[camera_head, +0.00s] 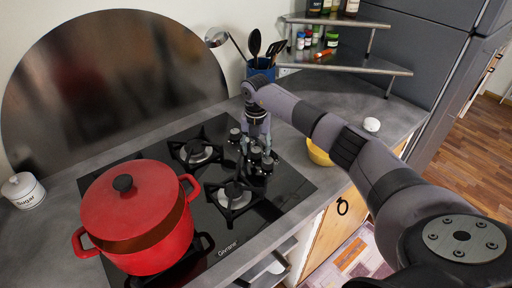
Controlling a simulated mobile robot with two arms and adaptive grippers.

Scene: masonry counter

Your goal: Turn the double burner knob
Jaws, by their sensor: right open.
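The black glass cooktop (215,217) has a cluster of silver knobs (266,163) near its right edge. One more knob (235,134) shows just left of my right gripper. My right gripper (256,146) points down over the far end of the knob cluster and is open. It partly covers the knobs there, and I cannot tell whether its fingers touch one. Which of the knobs is the double burner knob is too small to tell. My left gripper is not in view.
A blue utensil holder (261,70) is behind my right wrist. A yellow bowl (319,153) and a white jar (372,124) are to the right. A sugar jar (23,190) stands far left.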

